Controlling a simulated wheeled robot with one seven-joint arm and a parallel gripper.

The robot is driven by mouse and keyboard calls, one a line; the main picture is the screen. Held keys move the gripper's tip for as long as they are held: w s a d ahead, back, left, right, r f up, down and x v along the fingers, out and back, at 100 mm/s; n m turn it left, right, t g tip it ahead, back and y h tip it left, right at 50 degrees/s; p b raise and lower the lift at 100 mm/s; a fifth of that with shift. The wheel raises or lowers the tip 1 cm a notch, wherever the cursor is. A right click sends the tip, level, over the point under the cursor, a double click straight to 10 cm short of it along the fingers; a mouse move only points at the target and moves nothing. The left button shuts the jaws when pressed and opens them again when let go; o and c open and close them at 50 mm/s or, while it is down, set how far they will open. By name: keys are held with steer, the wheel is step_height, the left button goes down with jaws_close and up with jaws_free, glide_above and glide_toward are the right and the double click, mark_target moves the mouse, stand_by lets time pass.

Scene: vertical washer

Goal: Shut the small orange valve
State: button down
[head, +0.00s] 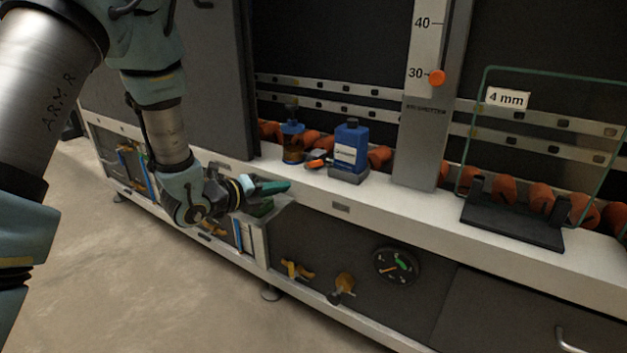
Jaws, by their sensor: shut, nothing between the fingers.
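A small yellow-orange valve handle (297,269) is on the dark lower panel of the washer, below the white ledge. It lies roughly level across; whether it is open or shut cannot be told. Another yellow-orange fitting (214,229) shows further left, partly hidden by my wrist and too small to make out. My gripper (287,186) is shut and empty. Its teal fingers point right, in front of the ledge, above and left of the valve handle and apart from it.
A blue container (351,148) and an orange-and-black tool (317,161) are on the ledge (400,205). A glass pane (540,130) stands at right. The floor (130,290) in front is clear.

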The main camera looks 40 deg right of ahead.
mark_target(314, 180)
steer(key=d+m, duration=0.2)
steer(key=d, duration=0.2)
steer(key=d+m+b, duration=0.1)
steer(key=d+m, duration=0.1)
steer(key=d, duration=0.2)
steer(key=w+d+f+m, duration=0.1)
steer(key=d+m, duration=0.1)
steer(key=d, duration=0.2)
